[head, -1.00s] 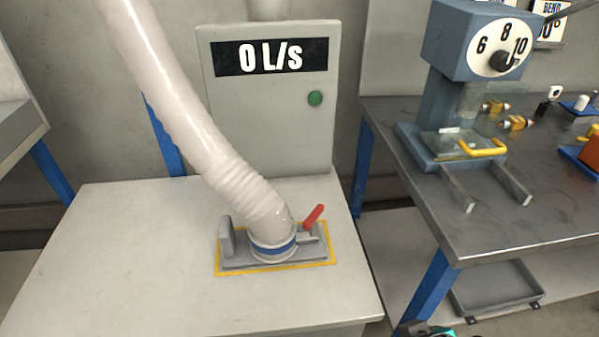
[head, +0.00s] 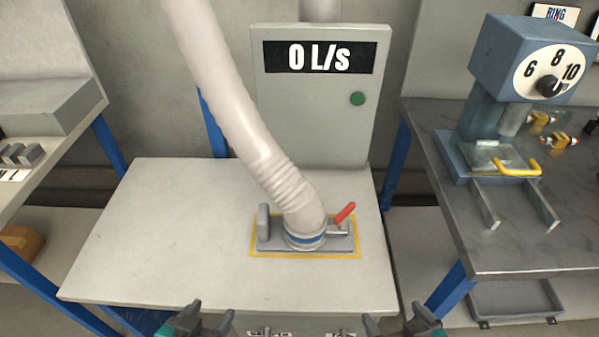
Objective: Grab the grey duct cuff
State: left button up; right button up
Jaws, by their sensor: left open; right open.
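The grey duct cuff (head: 306,236) is at the lower end of a pale ribbed duct (head: 247,130), with a blue band around it. It sits on a grey base plate (head: 272,242) with an upright grey handle (head: 264,222) on the left and a red lever (head: 345,212) on the right. My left gripper (head: 208,322) is open and empty at the bottom edge of the view, in front of the table and left of the cuff. My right gripper (head: 390,325) is open and empty at the bottom edge, right of the cuff. Both are well apart from it.
The base plate lies inside a yellow outline on a pale table (head: 150,235). Behind stands a grey cabinet (head: 315,120) reading "0 L/s" with a green button (head: 357,98). A dark bench (head: 510,245) with a dial press (head: 520,80) stands right. The table's left part is bare.

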aim_at(275, 234)
jog(key=j+u, duration=0.25)
jog(key=u, duration=0.2)
jog(key=j+u, duration=0.25)
jog(key=u, duration=0.15)
